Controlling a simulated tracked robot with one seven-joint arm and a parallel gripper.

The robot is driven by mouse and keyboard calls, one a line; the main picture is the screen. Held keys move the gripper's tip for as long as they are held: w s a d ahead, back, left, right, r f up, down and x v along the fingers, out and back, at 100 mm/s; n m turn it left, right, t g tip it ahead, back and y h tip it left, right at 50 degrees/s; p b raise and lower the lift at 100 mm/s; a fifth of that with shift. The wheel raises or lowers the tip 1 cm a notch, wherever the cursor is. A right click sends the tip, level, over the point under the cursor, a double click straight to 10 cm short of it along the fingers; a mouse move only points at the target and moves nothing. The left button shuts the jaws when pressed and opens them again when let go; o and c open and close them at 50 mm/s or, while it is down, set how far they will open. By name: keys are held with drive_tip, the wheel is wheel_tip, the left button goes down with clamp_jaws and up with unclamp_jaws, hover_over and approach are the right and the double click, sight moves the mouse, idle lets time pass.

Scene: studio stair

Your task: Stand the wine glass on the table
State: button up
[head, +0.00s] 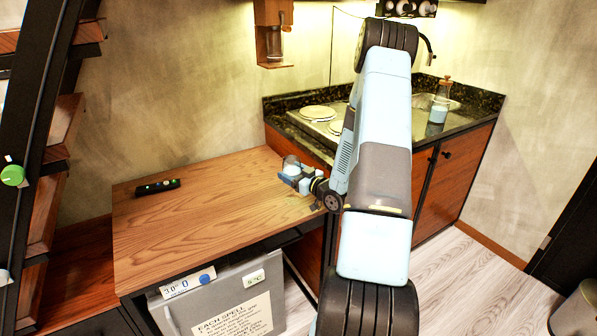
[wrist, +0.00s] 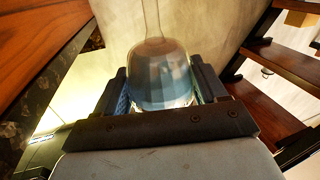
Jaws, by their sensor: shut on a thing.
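My gripper (head: 292,176) is shut on the wine glass (head: 291,162) over the right part of the wooden table (head: 205,205). In the wrist view the gripper (wrist: 160,80) has one finger on each side of the clear bowl of the wine glass (wrist: 160,72). The stem runs from the bowl to the top edge of that picture, and the foot is out of frame. The wrist picture seems upside down, so the glass looks roughly upright. In the head view the gripper hides the lower glass; its gap above the table is unclear.
A black device with small lights (head: 158,186) lies at the table's back left. The rest of the top is clear. Stair treads (head: 55,130) rise at left.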

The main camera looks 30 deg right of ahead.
drive_tip(key=o, duration=1.3)
drive_tip(key=shift+r, duration=0.15)
